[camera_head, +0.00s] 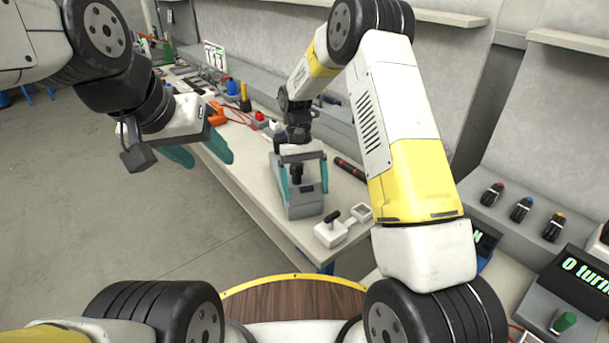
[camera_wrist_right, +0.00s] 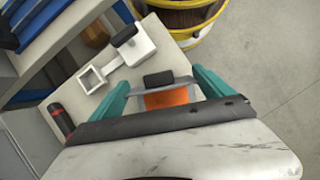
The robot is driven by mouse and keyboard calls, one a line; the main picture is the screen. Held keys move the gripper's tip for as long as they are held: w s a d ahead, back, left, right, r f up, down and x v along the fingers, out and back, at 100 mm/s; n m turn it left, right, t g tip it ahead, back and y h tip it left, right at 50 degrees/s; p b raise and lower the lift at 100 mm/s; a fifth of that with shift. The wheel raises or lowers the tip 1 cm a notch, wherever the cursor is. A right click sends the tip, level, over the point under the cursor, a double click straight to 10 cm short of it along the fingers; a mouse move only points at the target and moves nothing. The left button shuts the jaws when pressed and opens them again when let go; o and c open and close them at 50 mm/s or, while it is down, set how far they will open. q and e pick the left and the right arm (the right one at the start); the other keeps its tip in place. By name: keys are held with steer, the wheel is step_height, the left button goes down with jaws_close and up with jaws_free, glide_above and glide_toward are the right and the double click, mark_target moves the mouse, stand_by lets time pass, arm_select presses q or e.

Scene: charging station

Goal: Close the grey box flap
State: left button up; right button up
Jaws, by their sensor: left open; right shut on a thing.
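The grey box (camera_head: 304,209) stands on the workbench at the middle of the head view. My right gripper (camera_head: 304,185) is over it, with one teal finger on each side. In the right wrist view a thin grey plate, which looks like the box flap (camera_wrist_right: 178,82), spans between the teal fingers of this gripper (camera_wrist_right: 161,88). A black block sits beside it and an orange part shows under it. The flap's exact angle is hard to tell. My left gripper (camera_head: 202,152) is open and empty, beside the bench over the floor.
A white block with a black lever (camera_head: 330,232) and a square frame (camera_head: 361,213) lie close by the box. A black and red cylinder (camera_head: 349,169) lies behind it. An orange tool (camera_head: 216,113) and a blue item sit further back. A console with several knobs stands right.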

steer(key=shift+w+a+f+g, duration=0.1)
steer(key=shift+w+g, duration=0.35)
steer(key=shift+g, duration=0.55)
